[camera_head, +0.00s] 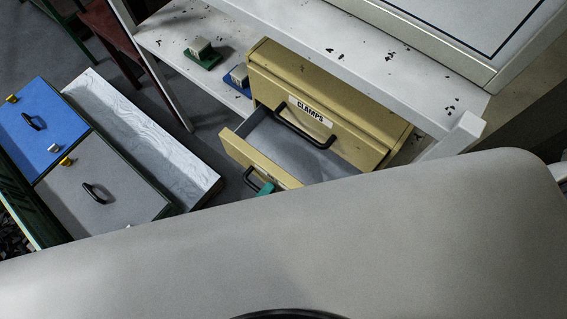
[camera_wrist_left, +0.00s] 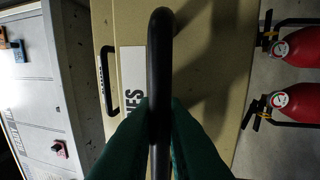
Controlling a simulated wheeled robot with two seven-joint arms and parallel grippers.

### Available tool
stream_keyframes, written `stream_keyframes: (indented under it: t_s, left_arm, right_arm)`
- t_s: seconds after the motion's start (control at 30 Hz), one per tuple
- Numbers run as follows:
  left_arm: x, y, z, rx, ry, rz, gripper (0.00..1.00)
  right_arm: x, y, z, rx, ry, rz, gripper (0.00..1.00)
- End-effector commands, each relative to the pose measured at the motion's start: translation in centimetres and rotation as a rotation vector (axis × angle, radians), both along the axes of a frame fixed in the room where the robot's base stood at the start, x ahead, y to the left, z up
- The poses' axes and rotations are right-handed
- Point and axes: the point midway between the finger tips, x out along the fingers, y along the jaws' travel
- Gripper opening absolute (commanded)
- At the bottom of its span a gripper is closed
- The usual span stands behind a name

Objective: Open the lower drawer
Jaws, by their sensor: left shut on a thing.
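The yellow two-drawer cabinet (camera_head: 385,125) stands on the white shelf. Its upper drawer, labelled CLAMPS (camera_head: 310,112), is closed and has a black handle (camera_head: 290,128). The lower drawer (camera_head: 235,149) is pulled out, and its grey inside shows empty where visible. My left gripper (camera_head: 266,188) shows only as a teal fingertip at the lower drawer's black handle (camera_head: 250,180); my arm hides the rest. In the left wrist view, its dark green fingers close on the black handle bar (camera_wrist_left: 160,60). A white label beside it is partly covered. My right gripper is not in view.
Small blocks on green (camera_head: 202,54) and blue (camera_head: 239,76) bases sit left of the cabinet. A white tray (camera_head: 150,140) and blue and grey lidded boxes (camera_head: 100,190) lie at left. Red fire extinguishers (camera_wrist_left: 300,100) show in the left wrist view.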

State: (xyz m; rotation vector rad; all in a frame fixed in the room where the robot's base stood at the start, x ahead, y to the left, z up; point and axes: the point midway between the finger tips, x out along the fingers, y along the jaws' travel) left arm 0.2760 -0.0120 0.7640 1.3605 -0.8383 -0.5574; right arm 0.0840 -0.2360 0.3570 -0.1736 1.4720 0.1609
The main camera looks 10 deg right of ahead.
Motion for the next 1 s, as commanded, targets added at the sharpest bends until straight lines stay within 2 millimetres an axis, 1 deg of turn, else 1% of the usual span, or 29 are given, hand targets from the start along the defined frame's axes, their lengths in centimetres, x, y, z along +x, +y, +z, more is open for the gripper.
stream_keyframes:
  t_s: [0.03, 0.2, 0.3, 0.4, 0.57, 0.83, 0.87, 0.9, 1.0]
  left_arm:
    - [-1.0, 1.1, 0.0, 0.004, 0.004, -0.001, 0.0]
    - [-3.1, 3.8, -0.1, 0.003, 0.005, 0.0, 0.0]
    - [-3.9, 4.9, -0.1, 0.002, 0.004, 0.0, 0.0]
    - [-4.5, 5.6, -0.1, 0.0, 0.003, 0.0, 0.0]
    - [-4.8, 6.1, -0.1, 0.001, 0.002, 0.0, 0.0]
    - [-4.8, 6.1, -0.1, 0.001, 0.002, 0.0, 0.0]
    - [-4.8, 6.1, -0.1, 0.001, 0.002, 0.0, 0.12]
    - [-4.8, 6.1, -0.1, 0.001, 0.002, 0.0, 0.16]
    - [-4.8, 6.1, -0.1, 0.0, 0.001, 0.0, 0.16]
  right_arm:
    - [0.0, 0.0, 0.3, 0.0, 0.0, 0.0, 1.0]
    - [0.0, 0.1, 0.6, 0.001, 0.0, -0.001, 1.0]
    - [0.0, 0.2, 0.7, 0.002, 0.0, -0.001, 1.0]
    - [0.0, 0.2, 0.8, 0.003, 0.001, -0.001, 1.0]
    - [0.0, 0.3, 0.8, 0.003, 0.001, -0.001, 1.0]
    - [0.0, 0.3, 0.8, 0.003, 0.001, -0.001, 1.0]
    - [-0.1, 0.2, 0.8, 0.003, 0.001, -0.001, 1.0]
    - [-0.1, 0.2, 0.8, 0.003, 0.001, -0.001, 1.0]
    - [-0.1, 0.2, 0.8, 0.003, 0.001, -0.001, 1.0]
